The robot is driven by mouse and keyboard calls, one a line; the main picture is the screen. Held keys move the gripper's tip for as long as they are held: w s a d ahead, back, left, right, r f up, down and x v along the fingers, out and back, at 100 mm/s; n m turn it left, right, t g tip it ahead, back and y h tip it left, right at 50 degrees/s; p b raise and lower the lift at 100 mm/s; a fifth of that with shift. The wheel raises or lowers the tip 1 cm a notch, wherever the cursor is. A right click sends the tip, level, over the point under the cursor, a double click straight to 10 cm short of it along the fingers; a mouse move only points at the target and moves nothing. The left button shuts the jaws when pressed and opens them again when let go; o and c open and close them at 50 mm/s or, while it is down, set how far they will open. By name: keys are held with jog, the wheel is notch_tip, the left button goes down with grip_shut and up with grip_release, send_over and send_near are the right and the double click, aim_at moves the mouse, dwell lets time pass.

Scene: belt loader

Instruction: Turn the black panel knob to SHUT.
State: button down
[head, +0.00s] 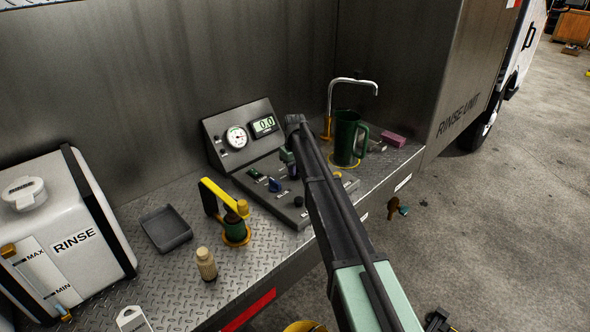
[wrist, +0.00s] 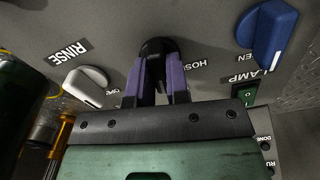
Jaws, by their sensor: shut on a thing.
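The black panel knob (wrist: 158,46) is in the upper middle of the wrist view, beside a HOSE label that reads upside down. My gripper (wrist: 157,76) is shut on it, with one purple-padded finger on each side. The fingers and gripper body cover part of the knob and its markings, so I cannot read where it points. In the head view my arm reaches over the sloping grey control panel (head: 294,216), and hides the held knob.
In the wrist view a white knob (wrist: 86,86) by RINSE is left, and a blue knob (wrist: 268,35) and green rocker switch (wrist: 244,95) by LAMP are right. A green mug (head: 346,138) and tap (head: 352,82) stand behind my arm.

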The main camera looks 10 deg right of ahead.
jog(key=shift+n, duration=1)
jog(key=c, duration=1.1)
grip_release()
notch_tip(320, 180, up, 11)
jog(key=p, duration=1.1)
jog(key=shift+f, duration=0.15)
